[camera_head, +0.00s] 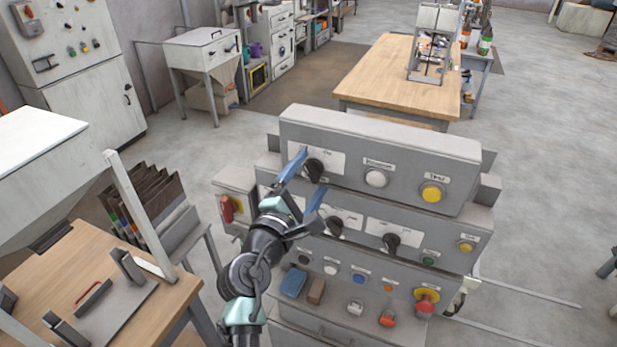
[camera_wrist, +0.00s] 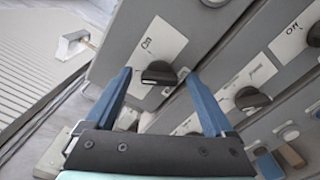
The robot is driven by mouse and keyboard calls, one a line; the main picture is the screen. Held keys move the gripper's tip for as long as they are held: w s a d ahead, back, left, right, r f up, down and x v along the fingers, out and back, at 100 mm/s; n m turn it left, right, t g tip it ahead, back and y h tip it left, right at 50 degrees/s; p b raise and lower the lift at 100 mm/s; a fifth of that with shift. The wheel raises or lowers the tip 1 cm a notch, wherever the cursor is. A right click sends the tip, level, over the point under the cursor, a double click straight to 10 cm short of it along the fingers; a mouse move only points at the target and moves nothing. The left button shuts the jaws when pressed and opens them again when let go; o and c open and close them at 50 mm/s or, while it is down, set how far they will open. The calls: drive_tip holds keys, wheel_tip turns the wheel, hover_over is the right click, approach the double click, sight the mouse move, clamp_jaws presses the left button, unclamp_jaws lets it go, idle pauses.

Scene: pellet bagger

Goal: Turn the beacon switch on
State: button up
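A grey control panel (camera_head: 400,140) stands in front of me with several rows of controls. A black rotary knob (camera_head: 314,173) sits on a white label plate (camera_head: 328,157) at the top row's left end. Its lettering is too small to read surely, so I cannot confirm it is the beacon switch. My gripper (camera_head: 310,170) is open at this knob. In the wrist view, the knob (camera_wrist: 158,73) lies between the two blue fingertips (camera_wrist: 160,77), with visible gaps on both sides. Two similar black knobs (camera_head: 336,227) (camera_head: 391,242) are in the row below.
A white button (camera_head: 376,178) and a yellow button (camera_head: 432,192) are right of the knob. A wooden workbench (camera_head: 180,290) stands at the left.

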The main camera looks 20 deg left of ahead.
drive_tip(key=c, duration=1.3)
drive_tip(key=shift+o, duration=0.2)
drive_tip(key=shift+f+b, duration=0.1)
drive_tip(key=shift+b, duration=0.2)
drive_tip(key=m+b, duration=0.1)
drive_tip(key=m, duration=0.1)
drive_tip(key=m+b, duration=0.1)
drive_tip(key=b, duration=0.1)
drive_tip(key=shift+f+m+b, duration=0.2)
drive_tip(key=shift+m+b, duration=0.1)
drive_tip(key=shift+m, duration=0.1)
drive_tip(key=m+b, duration=0.2)
drive_tip(key=shift+f+m+b, duration=0.1)
drive_tip(key=shift+m+b, duration=1.5)
drive_tip(key=shift+b, duration=0.05)
drive_tip(key=shift+m+b, duration=1.25)
drive_tip(key=shift+m, duration=0.15)
